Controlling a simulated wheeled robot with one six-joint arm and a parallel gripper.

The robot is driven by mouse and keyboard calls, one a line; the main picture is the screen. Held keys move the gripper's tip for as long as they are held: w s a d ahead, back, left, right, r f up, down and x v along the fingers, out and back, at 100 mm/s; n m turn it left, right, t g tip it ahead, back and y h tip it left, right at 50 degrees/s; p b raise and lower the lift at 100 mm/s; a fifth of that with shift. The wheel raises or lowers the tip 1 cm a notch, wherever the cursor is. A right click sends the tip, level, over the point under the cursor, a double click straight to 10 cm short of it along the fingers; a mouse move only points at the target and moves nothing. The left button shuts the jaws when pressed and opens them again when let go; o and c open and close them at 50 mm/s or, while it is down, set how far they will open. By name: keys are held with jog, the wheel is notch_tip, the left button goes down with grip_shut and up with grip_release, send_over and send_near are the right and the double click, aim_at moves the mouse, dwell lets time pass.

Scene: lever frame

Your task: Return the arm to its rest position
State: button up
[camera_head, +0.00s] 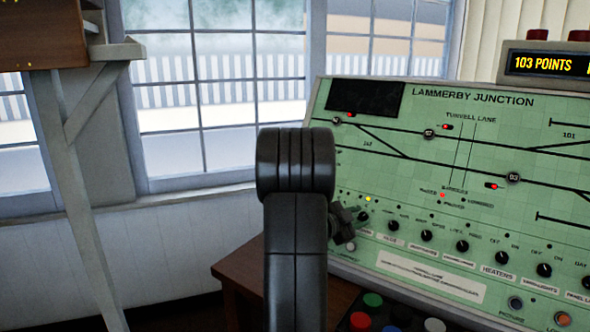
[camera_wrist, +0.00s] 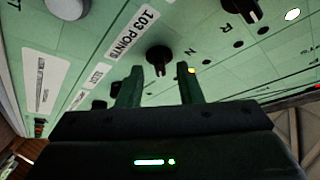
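My arm (camera_head: 296,230) stands upright in the middle of the head view, in front of the green panel's left edge. My gripper (camera_wrist: 160,84) shows in the wrist view with its two fingers apart and nothing between them. A black knob (camera_wrist: 158,56) beside the label "103 POINTS" lies just past the fingertips, near the gap. I cannot tell how far it is from them. In the head view my gripper is mostly hidden behind the arm, with a dark part (camera_head: 343,222) showing close to the panel's lower left knobs.
The sloping green panel (camera_head: 430,170), marked "LAMMERBY JUNCTION", fills the right side with knobs and lights. A display box (camera_head: 548,64) reading "103 POINTS" stands on top. Coloured buttons (camera_head: 372,300) sit below. A wooden shelf bracket (camera_head: 92,90) is at left, before windows (camera_head: 215,85).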

jog(key=v, duration=1.3)
jog(key=x, duration=1.3)
jog(key=shift+d, duration=0.15)
jog(key=shift+w+f+n+t+b, duration=0.1)
jog(key=shift+f+n+t+b, duration=0.2)
jog(key=shift+f+n+b, duration=0.25)
jog(key=n, duration=0.1)
jog(key=n+t+b, duration=0.1)
jog(key=n+b, duration=0.1)
jog(key=shift+s+r+y, duration=0.2)
jog(key=shift+r+y, duration=0.05)
jog(key=shift+y, duration=0.05)
jog(key=n+t+y+b, duration=0.1)
jog(key=n+b, duration=0.1)
jog(key=n, duration=0.1)
jog(key=n+t+y+b, duration=0.1)
jog(key=n+t, duration=0.1)
jog(key=n, duration=0.2)
jog(key=shift+s+d+n+t+y+b, duration=0.1)
jog(key=shift+n+t+y+b, duration=0.2)
jog(key=shift+b, duration=0.1)
jog(key=p+v, duration=0.1)
jog(key=v, duration=1.2)
jog(key=shift+s+a+r, duration=0.25)
jog(key=shift+s, duration=0.05)
